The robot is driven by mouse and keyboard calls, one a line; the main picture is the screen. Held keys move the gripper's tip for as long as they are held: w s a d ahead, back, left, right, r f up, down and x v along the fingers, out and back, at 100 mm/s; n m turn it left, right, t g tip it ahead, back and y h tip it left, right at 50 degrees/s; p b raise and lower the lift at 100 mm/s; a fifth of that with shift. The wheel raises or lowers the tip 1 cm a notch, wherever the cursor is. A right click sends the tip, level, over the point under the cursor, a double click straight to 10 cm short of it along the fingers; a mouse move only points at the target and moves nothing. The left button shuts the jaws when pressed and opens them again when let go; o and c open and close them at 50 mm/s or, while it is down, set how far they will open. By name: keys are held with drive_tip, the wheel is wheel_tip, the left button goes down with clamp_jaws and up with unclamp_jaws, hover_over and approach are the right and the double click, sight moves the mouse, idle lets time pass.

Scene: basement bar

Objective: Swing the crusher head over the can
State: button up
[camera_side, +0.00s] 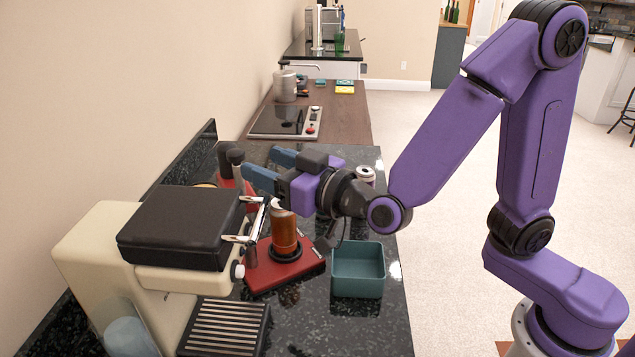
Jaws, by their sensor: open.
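A red crusher base (262,275) stands on the dark counter, and an amber-brown can (285,235) stands upright in a black ring on it. Behind the base, to the upper left, a red part with dark upright knobs (235,157) shows; it seems to be the crusher head and handle, but it is partly hidden by my gripper and the coffee machine. My gripper (259,167) is open, its two blue fingers pointing left above and behind the can. The nearer finger lies close to the dark knob; I cannot tell whether they touch.
A cream coffee machine (92,262) with a black top crowds the front left. A teal open bin (357,291) stands right of the crusher base. Another can (366,173) stands behind my wrist. A cooktop (284,121) lies farther back.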

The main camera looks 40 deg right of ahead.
drive_tip(key=v, duration=0.9)
drive_tip(key=shift+s+d, duration=0.1)
idle(0.4)
